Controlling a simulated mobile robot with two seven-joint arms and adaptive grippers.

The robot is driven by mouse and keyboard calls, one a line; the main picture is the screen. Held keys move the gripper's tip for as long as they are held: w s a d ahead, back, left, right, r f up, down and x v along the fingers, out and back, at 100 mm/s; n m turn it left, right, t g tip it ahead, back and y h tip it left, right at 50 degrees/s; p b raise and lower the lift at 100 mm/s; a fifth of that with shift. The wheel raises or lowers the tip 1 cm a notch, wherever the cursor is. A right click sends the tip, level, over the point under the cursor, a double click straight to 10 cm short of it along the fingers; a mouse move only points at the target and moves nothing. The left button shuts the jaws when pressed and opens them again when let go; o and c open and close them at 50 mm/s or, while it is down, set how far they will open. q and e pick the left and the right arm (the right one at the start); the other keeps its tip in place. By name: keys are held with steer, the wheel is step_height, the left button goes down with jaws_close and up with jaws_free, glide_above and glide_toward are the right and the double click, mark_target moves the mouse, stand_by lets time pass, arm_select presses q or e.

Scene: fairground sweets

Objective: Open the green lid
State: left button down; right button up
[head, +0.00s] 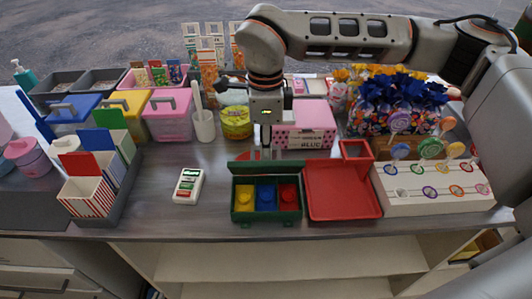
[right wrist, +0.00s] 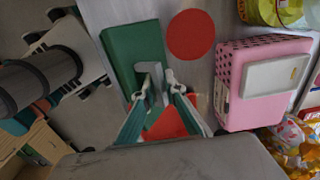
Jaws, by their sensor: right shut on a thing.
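The green box (head: 265,216) stands near the front of the counter, with a yellow, a blue and a red block-like part inside in view. Its green lid (head: 240,168) is raised at the back edge, so the inside shows. In the right wrist view the lid (right wrist: 128,45) is a flat green panel. My right gripper (head: 263,150) reaches down from above behind the lid. In the right wrist view its pale fingertips (right wrist: 157,80) are closed together at the lid, around what looks like a grey handle. My left gripper is not in view.
A red tray (head: 342,195) stands right beside the green box, then a white lollipop stand (head: 425,207). A pink box (head: 305,130) is behind, close to my right gripper. A white device (head: 188,186) lies to the left, with bare counter around it.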

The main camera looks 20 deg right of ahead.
steer(key=shift+w+d+f, duration=0.1)
steer(key=shift+w+d, duration=0.15)
steer(key=shift+w, duration=0.6)
steer(key=shift+w+d+f, duration=0.1)
steer(key=shift+w+d, duration=0.1)
steer(key=shift+w, duration=0.6)
steer(key=shift+c, duration=0.3)
steer(key=shift+w+d+f, duration=0.2)
steer(key=shift+w+f, duration=0.15)
steer(key=shift+w, duration=0.3)
steer(key=shift+w+d+f, duration=0.2)
steer(key=shift+w+f, duration=0.1)
steer(key=shift+w, duration=0.3)
jaws_close()
steer(key=o, duration=0.8)
jaws_free()
